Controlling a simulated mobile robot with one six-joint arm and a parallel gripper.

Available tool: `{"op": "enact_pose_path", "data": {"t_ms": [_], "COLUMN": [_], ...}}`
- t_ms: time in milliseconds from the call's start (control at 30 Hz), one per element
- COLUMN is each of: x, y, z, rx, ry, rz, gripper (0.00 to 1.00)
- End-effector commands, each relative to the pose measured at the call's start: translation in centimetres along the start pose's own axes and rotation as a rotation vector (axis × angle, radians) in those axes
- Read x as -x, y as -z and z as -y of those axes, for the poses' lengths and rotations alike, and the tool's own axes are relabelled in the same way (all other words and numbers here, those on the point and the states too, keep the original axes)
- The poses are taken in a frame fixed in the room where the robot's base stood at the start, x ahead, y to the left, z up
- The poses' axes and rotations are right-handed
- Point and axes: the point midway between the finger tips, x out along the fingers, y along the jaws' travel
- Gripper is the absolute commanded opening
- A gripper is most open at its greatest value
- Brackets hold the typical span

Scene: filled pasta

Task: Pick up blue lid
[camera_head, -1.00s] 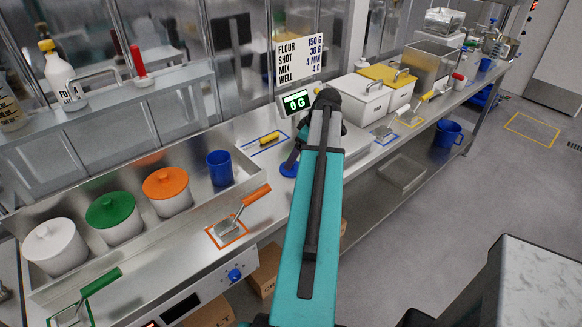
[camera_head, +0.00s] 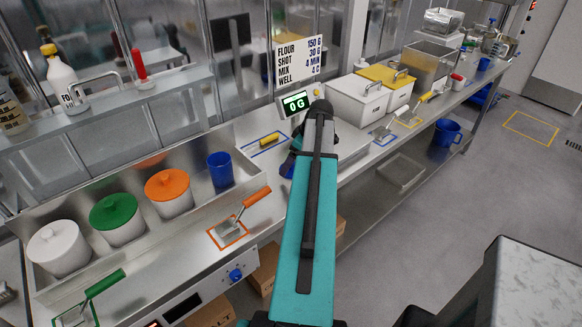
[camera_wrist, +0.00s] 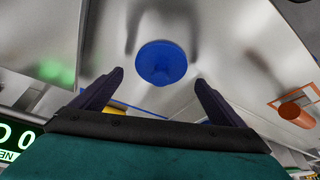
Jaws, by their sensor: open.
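The blue lid (camera_wrist: 162,63) is a round disc with a small knob, lying on the metal counter in the wrist view. My gripper (camera_wrist: 159,78) is open, its two dark fingers apart on either side of the lid in the picture. Nothing is between the fingers that I can see being held, and I cannot tell the exact gap to the lid. In the head view my gripper (camera_head: 289,160) is low over the counter by the scale, and the lid is mostly hidden behind it.
An open blue container (camera_head: 219,168) stands in the trough beside orange (camera_head: 168,192), green (camera_head: 117,218) and white (camera_head: 58,248) lidded ones. An orange-handled scoop (camera_head: 240,218) lies nearby. A yellow-handled scoop (camera_head: 268,141) is close behind my gripper, near the scale display (camera_head: 296,103).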

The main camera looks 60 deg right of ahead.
Motion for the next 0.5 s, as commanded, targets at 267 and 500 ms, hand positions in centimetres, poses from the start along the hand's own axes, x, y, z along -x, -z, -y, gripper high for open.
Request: {"op": "enact_pose_path", "data": {"t_ms": [267,500], "x": [-1.9,-2.2], "y": [0.0,0.0], "z": [0.0,0.0], "rx": [0.000,0.000], "ry": [0.002,0.000], "rz": [0.001,0.000], "gripper": [0.93,0.93]}}
